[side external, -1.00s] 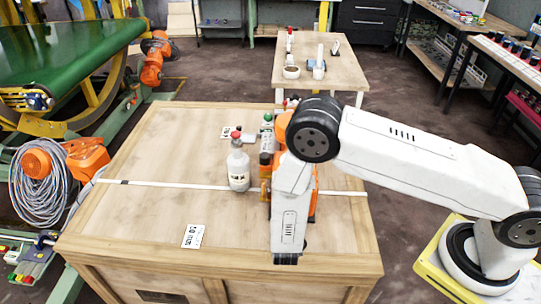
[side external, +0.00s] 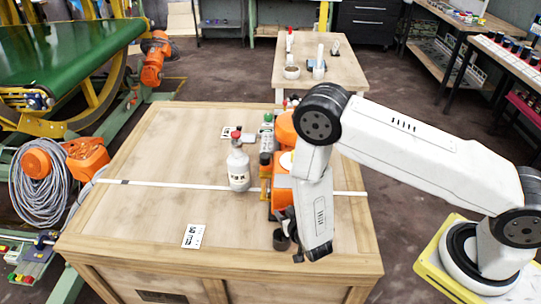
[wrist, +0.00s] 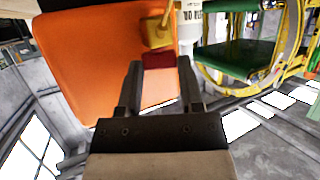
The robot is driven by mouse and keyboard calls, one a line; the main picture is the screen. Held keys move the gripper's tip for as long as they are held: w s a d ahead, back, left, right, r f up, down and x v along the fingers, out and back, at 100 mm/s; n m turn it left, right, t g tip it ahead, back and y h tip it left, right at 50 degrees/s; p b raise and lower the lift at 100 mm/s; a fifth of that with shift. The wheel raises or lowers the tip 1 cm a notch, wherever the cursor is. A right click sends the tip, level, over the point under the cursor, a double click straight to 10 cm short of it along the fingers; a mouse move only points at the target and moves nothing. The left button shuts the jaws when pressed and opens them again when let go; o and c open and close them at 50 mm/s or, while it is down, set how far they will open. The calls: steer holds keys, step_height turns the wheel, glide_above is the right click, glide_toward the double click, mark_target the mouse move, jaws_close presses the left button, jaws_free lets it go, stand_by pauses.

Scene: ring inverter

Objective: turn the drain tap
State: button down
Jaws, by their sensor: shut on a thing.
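The drain tap shows in the wrist view as a brass body (wrist: 156,32) with a dark red handle (wrist: 158,61) at the face of the orange inverter (wrist: 90,60). My gripper (wrist: 160,66) has its two dark fingers on either side of the red handle and is shut on it. In the side external view the orange inverter (side external: 284,188) stands on the wooden crate (side external: 150,225), partly hidden by my arm. The tap cannot be made out there.
A white bottle with a red cap (side external: 238,168) stands just left of the inverter. A printed card (side external: 193,236) lies nearer the crate's front edge. A white strap (side external: 160,184) crosses the crate top. The crate's left side is mostly clear.

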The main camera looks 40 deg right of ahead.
stand_by(0.4)
steer(key=shift+c, duration=1.2)
jaws_free()
steer(key=shift+d, duration=0.1)
steer(key=shift+m+h, duration=0.6)
steer(key=shift+m, duration=0.1)
